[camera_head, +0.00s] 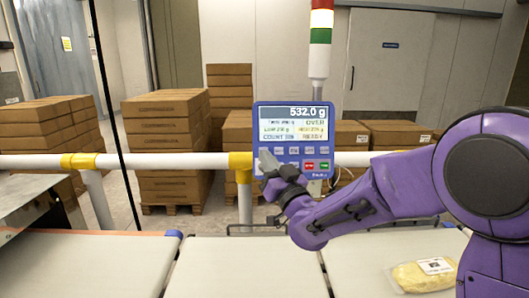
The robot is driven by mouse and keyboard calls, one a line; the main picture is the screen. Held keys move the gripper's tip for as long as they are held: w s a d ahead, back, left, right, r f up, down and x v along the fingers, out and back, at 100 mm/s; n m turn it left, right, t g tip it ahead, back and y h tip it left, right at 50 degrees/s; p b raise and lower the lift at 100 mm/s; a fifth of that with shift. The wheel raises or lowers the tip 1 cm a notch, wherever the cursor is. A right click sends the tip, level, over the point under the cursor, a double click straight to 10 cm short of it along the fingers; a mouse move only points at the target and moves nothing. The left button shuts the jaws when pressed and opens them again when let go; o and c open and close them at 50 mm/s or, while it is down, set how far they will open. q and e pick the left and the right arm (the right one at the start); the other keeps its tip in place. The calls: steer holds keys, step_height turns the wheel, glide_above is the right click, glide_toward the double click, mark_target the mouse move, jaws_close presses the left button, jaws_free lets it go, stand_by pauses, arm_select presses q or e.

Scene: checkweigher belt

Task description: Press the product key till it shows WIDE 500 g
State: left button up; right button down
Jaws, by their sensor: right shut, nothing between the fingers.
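The checkweigher's blue control panel (257,128) stands in the middle of the view, above the guard rail. Its screen (300,112) shows 532.0 g in large digits, with OVER and READY on the right below. The smaller lines, including any product name, are too small to read surely. A row of small keys (308,150) runs under the screen, with a red key (310,165) and a green key (324,165) lower right. My right gripper (265,157) is shut and empty, its tips at the panel's lower left, covering keys there. Whether it touches cannot be told. My left gripper is out of view.
A white rail (170,161) with yellow joints crosses behind the belts (245,268). A yellow pack (425,275) with a white label lies on the right belt. Stacked cartons (165,130) stand behind the rail. A red, white and green light tower (320,38) rises above the panel.

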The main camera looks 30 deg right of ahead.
steer(key=shift+w+d+f+m+h+p, duration=0.3)
steer(key=shift+w+m+h+p, duration=0.75)
steer(key=shift+m, duration=3.35)
steer(key=shift+w+d+f+m+h+p, duration=0.4)
steer(key=shift+m+h+p, duration=1.05)
steer(key=shift+m, duration=2.95)
steer(key=shift+w+d+f+m+h+p, duration=0.15)
steer(key=shift+w+m+h+p, duration=0.95)
steer(key=shift+m, duration=3.3)
steer(key=shift+s+a, duration=0.1)
steer(key=shift+s, duration=0.1)
steer(key=w+d+f+b, duration=0.2)
steer(key=w+d, duration=0.1)
steer(key=w, duration=0.4)
steer(key=shift+w+d+f, duration=0.25)
steer(key=shift+w+d, duration=0.1)
